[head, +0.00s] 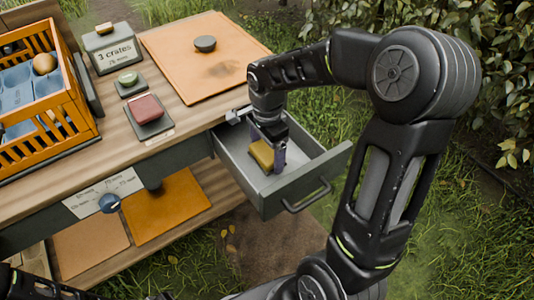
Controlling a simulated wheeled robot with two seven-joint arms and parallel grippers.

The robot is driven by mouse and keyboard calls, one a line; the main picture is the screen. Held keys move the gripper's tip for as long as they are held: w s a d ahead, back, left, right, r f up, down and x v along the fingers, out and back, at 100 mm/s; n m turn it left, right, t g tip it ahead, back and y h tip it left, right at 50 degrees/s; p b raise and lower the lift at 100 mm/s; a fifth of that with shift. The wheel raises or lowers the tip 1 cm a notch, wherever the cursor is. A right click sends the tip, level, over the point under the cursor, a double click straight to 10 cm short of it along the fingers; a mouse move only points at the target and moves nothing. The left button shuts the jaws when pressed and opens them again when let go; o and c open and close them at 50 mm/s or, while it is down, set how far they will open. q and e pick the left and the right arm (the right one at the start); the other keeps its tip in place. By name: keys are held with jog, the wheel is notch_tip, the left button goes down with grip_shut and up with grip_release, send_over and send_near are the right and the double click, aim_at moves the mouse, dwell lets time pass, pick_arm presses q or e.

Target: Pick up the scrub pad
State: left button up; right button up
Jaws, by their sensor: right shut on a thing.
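The scrub pad (262,154), a yellow block, is inside the open grey drawer (239,152) on the right side of the workbench. My right gripper (268,147) reaches down into the drawer from above and is shut on the scrub pad. A finger shows along the pad's right side; the gripper body hides part of its top. I cannot tell whether the pad touches the drawer floor. My left gripper is not in view; only a bit of dark arm shows at the bottom left.
Drawer walls surround my right gripper.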

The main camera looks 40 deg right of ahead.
aim_at(267, 150)
jog(key=shift+r, duration=0.15)
notch_tip(267, 150, up, 10)
jog(key=shift+f+p, duration=0.1)
jog(key=shift+p, duration=0.75)
